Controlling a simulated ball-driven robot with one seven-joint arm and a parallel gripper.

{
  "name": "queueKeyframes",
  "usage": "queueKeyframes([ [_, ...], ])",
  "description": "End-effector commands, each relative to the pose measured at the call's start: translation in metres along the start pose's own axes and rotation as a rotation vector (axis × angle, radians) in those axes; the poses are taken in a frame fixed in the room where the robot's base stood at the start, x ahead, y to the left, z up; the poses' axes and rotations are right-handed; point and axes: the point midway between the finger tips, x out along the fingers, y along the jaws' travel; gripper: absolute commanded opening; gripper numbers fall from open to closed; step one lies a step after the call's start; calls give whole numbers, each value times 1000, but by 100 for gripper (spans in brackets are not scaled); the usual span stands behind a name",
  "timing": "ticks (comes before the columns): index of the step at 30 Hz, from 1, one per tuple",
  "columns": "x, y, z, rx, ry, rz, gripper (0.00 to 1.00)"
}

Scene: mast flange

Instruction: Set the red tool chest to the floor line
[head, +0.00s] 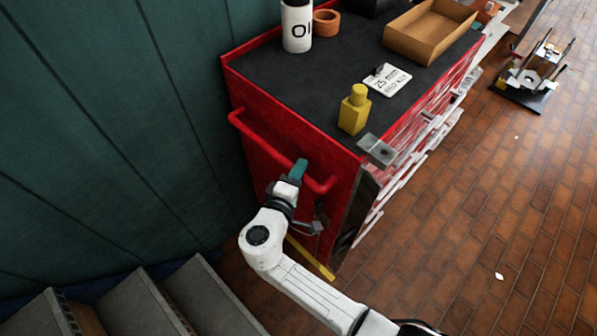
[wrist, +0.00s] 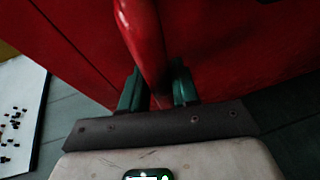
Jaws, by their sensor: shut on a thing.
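The red tool chest (head: 264,168) stands beside the green wall, its near end panel facing me. A red bar handle (head: 258,136) runs across that panel. My gripper (head: 298,173) is at the right part of the handle. In the wrist view, its green fingers (wrist: 158,90) stand on both sides of the red bar (wrist: 143,38), shut on it. A yellow floor line (head: 312,259) shows by the chest's near bottom edge; my arm hides part of it.
Grey steps (head: 205,300) are at lower left. Brick floor at right is mostly open, with a small wheeled stand (head: 535,75).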

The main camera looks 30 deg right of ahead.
Motion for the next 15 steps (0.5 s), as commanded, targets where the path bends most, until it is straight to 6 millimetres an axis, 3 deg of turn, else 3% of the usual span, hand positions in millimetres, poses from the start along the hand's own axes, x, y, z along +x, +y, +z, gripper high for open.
queueKeyframes([
  [10, 1, -1, 1, -1, 0, -1, 0],
  [15, 10, -1, 5, 2, -1, -2, 0],
])
